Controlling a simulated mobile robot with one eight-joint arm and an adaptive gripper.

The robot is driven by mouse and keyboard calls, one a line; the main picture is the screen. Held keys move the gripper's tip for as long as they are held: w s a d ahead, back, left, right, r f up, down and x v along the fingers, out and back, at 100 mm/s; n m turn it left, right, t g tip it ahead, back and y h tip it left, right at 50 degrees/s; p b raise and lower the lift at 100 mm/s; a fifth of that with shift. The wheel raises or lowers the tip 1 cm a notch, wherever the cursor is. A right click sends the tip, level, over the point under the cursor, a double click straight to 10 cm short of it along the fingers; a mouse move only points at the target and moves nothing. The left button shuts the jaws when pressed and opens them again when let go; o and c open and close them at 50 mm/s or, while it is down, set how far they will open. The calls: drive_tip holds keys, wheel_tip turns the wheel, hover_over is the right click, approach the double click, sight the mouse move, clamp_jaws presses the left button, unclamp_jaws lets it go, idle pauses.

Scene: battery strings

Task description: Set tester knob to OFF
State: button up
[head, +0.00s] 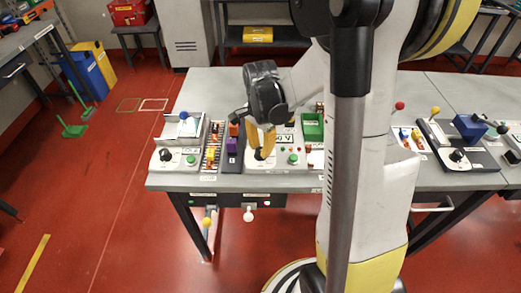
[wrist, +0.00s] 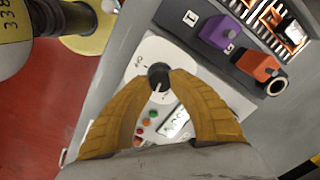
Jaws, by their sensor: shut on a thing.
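The tester (head: 270,169) is a white panel on the grey bench, with a display, small coloured buttons and a black round knob (wrist: 158,72). In the wrist view the knob has a white pointer mark, which points toward the bottom of the picture, toward my palm. In the head view my gripper (head: 262,152) comes down over the tester and mostly hides the knob.
A purple block (wrist: 223,31) and an orange block (wrist: 257,65) sit on a dark strip beside the tester. In the head view a green bin (head: 312,127) stands behind it. Similar knob panels stand at the left (head: 177,157) and right (head: 458,157) of the bench.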

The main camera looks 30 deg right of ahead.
drive_tip(key=shift+m, duration=0.9)
drive_tip(key=m, duration=0.3)
drive_tip(key=shift+m+b, duration=0.3)
drive_tip(key=shift+m, duration=1.1)
drive_tip(key=shift+m, duration=1.1)
drive_tip(key=m, duration=0.3)
drive_tip(key=shift+m, duration=0.3)
